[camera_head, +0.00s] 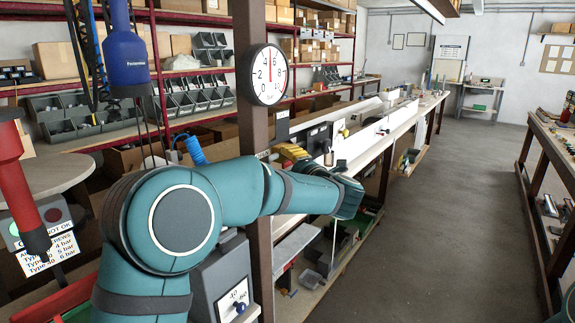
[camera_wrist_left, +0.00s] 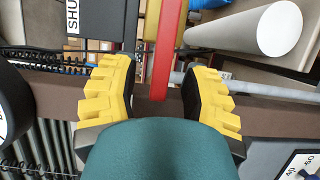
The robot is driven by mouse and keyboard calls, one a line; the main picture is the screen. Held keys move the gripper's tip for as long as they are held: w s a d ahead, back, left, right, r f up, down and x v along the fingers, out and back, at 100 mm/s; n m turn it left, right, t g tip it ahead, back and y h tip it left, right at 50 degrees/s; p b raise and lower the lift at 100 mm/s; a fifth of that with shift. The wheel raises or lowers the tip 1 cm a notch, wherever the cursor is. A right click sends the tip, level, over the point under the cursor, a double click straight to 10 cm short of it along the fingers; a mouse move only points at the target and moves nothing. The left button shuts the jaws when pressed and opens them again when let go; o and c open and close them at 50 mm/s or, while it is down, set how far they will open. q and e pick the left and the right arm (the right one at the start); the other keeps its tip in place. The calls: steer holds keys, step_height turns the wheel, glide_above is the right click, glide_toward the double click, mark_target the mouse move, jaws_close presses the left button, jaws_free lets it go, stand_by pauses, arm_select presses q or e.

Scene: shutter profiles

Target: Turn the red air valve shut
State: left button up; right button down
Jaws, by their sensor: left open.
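The red valve lever (camera_wrist_left: 164,52) runs down between the two fingers of my left gripper (camera_wrist_left: 155,88) in the left wrist view. The yellow fingers are open, one on each side, and gaps show between them and the lever. A label reading SHU, cut off by the frame edge (camera_wrist_left: 73,17), is left of the lever. My right gripper is not in view.
A brown post (camera_head: 252,130) stands by my left arm. A blue screwdriver (camera_head: 126,60) hangs at left near a red tool (camera_head: 12,160). A long bench (camera_head: 400,118) runs back on the right of the post. The grey aisle floor (camera_head: 440,210) is clear.

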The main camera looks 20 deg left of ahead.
arm_select(q)
steer(key=shift+w+a, duration=0.15)
jaws_close()
stand_by(0.4)
